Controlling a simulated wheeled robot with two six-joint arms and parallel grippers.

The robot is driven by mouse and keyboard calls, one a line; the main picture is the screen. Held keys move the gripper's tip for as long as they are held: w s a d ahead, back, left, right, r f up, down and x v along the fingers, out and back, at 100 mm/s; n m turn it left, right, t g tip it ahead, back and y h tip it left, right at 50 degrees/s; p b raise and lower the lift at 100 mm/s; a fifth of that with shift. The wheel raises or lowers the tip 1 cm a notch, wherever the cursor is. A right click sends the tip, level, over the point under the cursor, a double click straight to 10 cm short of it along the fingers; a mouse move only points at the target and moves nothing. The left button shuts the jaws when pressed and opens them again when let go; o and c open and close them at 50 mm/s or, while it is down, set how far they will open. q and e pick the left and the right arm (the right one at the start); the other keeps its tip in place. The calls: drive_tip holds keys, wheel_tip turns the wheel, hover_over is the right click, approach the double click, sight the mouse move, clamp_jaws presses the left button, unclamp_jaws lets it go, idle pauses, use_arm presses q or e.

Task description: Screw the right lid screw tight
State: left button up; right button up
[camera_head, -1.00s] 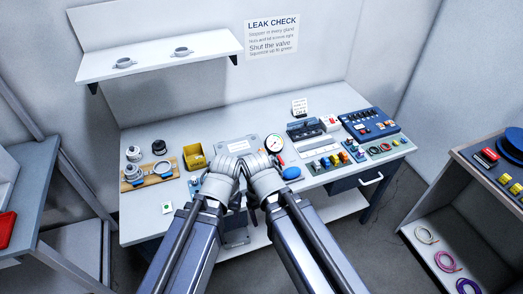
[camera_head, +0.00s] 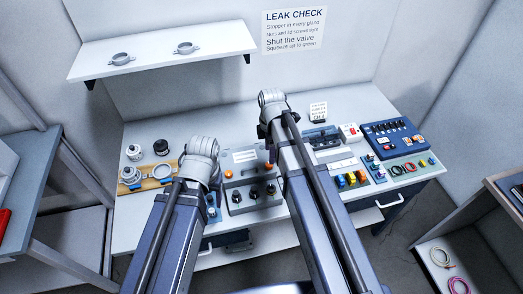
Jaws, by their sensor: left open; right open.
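The grey box (camera_head: 232,184) stands on the bench between my two arms. Its top carries a pale label, and dark round fittings line its near face. Small orange round parts show at its left (camera_head: 228,173) and right (camera_head: 269,166); the right one may be the right lid screw, but it is too small to tell how it sits. My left gripper (camera_head: 204,158) is over the box's left side, its fingers mostly hidden by the wrist. My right gripper (camera_head: 268,122) is behind and right of the box, its fingertips also mostly hidden. No held object shows in either.
A wooden holder (camera_head: 159,183) with ring clamps lies at left, near two small round fittings (camera_head: 161,147). Coloured parts, a blue panel (camera_head: 398,140) and cables fill the bench's right. A wall shelf (camera_head: 160,48) holds two rings. The left front bench top is clear.

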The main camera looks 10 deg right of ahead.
sight(269, 166)
drive_tip(key=shift+w+d+n, duration=0.15)
drive_tip(key=shift+w+n, duration=0.25)
drive_tip(key=shift+w, duration=0.15)
wheel_tip(269, 166, down, 8)
drive_tip(key=b, duration=0.8)
drive_tip(key=shift+r, duration=0.15)
clamp_jaws()
